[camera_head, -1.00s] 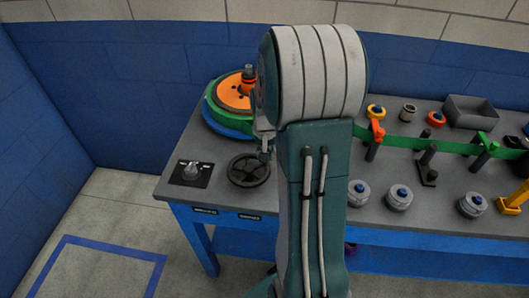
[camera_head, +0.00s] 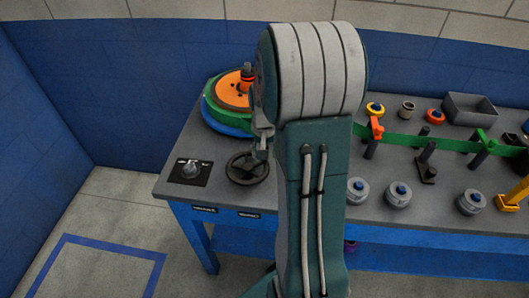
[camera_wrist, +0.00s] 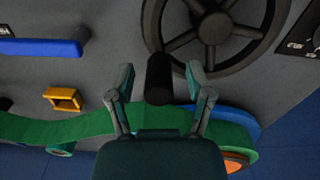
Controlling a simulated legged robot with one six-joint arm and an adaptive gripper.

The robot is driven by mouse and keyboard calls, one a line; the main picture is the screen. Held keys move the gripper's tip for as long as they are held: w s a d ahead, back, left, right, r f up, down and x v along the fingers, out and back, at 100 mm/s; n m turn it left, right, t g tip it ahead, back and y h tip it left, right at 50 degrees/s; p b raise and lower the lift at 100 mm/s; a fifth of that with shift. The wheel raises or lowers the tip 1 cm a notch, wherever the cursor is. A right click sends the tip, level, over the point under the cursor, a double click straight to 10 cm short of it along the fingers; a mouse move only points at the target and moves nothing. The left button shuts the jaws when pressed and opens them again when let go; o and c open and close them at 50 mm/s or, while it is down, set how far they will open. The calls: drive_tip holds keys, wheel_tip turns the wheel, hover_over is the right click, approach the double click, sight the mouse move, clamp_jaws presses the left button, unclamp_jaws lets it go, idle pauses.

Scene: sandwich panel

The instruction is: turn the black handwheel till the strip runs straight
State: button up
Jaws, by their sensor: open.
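The black handwheel (camera_head: 242,174) lies near the bench's front left, partly hidden by my arm. In the wrist view its spoked rim (camera_wrist: 157,35) is at the top. Its upright black grip (camera_wrist: 159,80) stands between the two fingers of my gripper (camera_wrist: 160,71). The gripper is open, with a visible gap on both sides of the grip. In the head view my gripper (camera_head: 262,146) is small and partly hidden at the wheel's far edge. The green strip (camera_head: 400,141) runs along posts to the right; it curves in the wrist view (camera_wrist: 70,127).
A reel with an orange centre (camera_head: 233,92) stands behind the wheel. A black plate with a knob (camera_head: 190,171) is to its left. Several grey rollers (camera_head: 398,196), a grey bin (camera_head: 469,109) and a yellow bracket (camera_head: 514,195) are to the right. Floor is clear at left.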

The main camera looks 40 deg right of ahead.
wheel_tip(320, 180, up, 12)
drive_tip(key=shift+f, duration=0.2)
idle(0.4)
drive_tip(key=shift+a+r, duration=0.1)
drive_tip(key=shift+a, duration=0.15)
drive_tip(key=s+a+r+n+t, duration=0.2)
drive_tip(key=s+a, duration=0.4)
drive_tip(key=a, duration=0.5)
drive_tip(key=s+a+r+n+t, duration=0.3)
drive_tip(key=s+a+n, duration=0.3)
drive_tip(key=a, duration=0.4)
drive_tip(key=shift+s+a+r+t, duration=0.3)
drive_tip(key=shift+s+a+r, duration=0.1)
drive_tip(key=shift+s+r, duration=0.35)
drive_tip(key=shift+w, duration=0.15)
